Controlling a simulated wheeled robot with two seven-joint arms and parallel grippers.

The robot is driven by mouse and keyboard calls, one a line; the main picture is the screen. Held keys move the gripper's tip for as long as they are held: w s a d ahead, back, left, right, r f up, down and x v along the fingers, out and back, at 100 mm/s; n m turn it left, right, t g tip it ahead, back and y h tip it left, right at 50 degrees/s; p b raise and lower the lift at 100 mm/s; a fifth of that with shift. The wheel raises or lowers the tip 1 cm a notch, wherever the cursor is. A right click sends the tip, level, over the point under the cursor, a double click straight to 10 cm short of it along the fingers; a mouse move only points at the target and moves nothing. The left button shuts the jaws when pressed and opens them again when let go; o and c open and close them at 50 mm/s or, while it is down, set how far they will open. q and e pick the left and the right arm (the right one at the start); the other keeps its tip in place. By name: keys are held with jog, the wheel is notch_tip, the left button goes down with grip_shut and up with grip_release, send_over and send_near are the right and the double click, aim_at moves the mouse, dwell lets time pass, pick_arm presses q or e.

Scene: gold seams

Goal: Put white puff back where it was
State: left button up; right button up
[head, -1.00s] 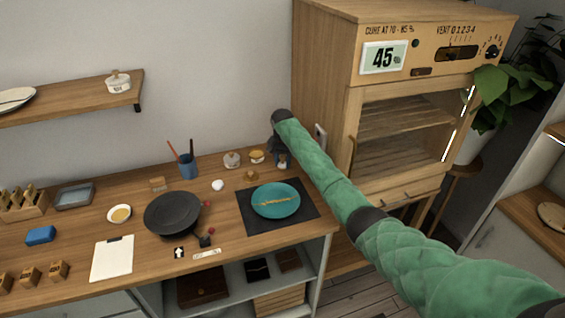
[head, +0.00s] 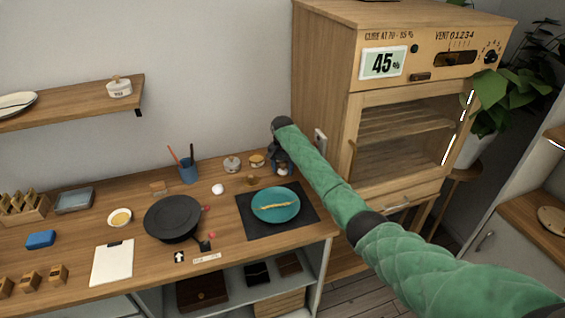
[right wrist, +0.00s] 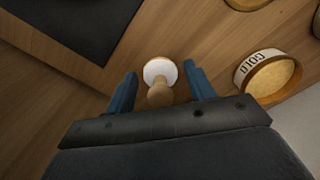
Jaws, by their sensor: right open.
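A round white pad with a wooden knob handle, which looks like the white puff (right wrist: 152,69), stands on the wooden table in the right wrist view. It is between the blue fingertips of my right gripper (right wrist: 160,88), which is open, with gaps on both sides. In the head view my right gripper (head: 281,166) is low over the table behind the black mat (head: 309,217) and largely hides the pad. A small white ball (head: 218,189) lies farther left, apart from the gripper. My left gripper is out of view.
A jar marked GOLD (right wrist: 270,76) stands close right of the gripper in the wrist view. A lidded white jar (head: 232,165) is near it. A teal plate (head: 276,216) lies on the mat. A wooden cabinet (head: 322,90) rises to the right.

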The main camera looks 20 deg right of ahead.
aim_at(282, 163)
jog(key=shift+r, duration=0.35)
notch_tip(282, 163, up, 10)
jog(key=b, duration=0.4)
jog(key=shift+f, duration=0.15)
pick_arm(q)
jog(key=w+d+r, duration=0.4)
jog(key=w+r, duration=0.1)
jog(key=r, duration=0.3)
jog(key=shift+b, duration=0.3)
pick_arm(e)
jog(key=shift+r, duration=0.8)
